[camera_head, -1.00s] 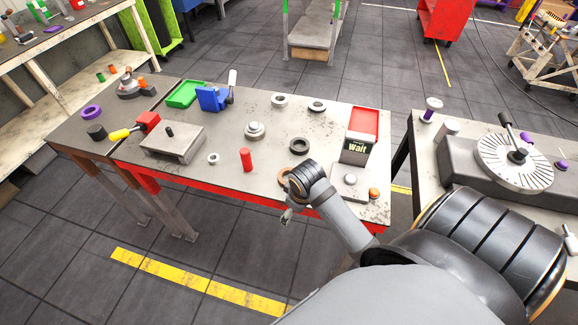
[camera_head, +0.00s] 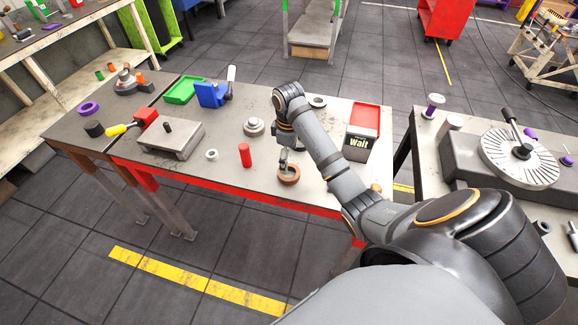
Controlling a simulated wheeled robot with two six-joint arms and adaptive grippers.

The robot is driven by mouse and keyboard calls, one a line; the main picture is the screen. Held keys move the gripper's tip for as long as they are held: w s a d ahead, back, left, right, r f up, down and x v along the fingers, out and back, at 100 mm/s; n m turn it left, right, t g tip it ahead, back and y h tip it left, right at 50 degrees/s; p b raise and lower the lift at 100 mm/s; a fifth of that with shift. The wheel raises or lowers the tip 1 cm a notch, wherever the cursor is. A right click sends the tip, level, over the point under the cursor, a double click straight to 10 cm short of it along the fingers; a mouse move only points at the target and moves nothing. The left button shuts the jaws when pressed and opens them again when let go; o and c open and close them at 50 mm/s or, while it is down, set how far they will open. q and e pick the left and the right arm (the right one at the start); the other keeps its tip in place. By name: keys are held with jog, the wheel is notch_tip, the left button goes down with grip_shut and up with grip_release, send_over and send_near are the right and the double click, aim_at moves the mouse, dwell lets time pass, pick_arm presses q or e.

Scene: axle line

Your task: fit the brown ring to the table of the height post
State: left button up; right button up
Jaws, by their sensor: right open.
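The brown ring (camera_head: 289,175) lies flat near the front edge of the middle workbench, right of the red cylinder (camera_head: 245,155). My right gripper (camera_head: 284,163) points down at the ring's far side, open. Its fingertips are small, and I cannot tell whether they touch the ring. I cannot tell for sure which fixture is the height post. A round stepped metal piece (camera_head: 254,127) stands left of my right wrist. A grey block with a short black peg (camera_head: 171,139) stands farther left. My left gripper is out of view.
A small pale ring (camera_head: 211,155) and a dark-holed ring (camera_head: 317,101) lie on the bench. My right arm hides part of the bench.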

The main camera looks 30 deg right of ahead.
aim_at(289, 176)
notch_tip(289, 176, down, 3)
jog(key=shift+w+f+b, duration=0.1)
jog(key=shift+f+b, duration=0.1)
jog(key=shift+b, duration=0.75)
jog(key=f+b, duration=0.4)
jog(key=shift+w+d+f+b, duration=0.2)
jog(key=shift+d+f+b, duration=0.05)
jog(key=shift+b, duration=0.1)
jog(key=shift+w+f, duration=0.1)
jog(key=shift+f, duration=0.25)
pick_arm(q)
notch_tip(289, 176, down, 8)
pick_arm(e)
jog(key=shift+r, duration=0.15)
jog(key=shift+c, duration=0.9)
jog(key=c, duration=1.2)
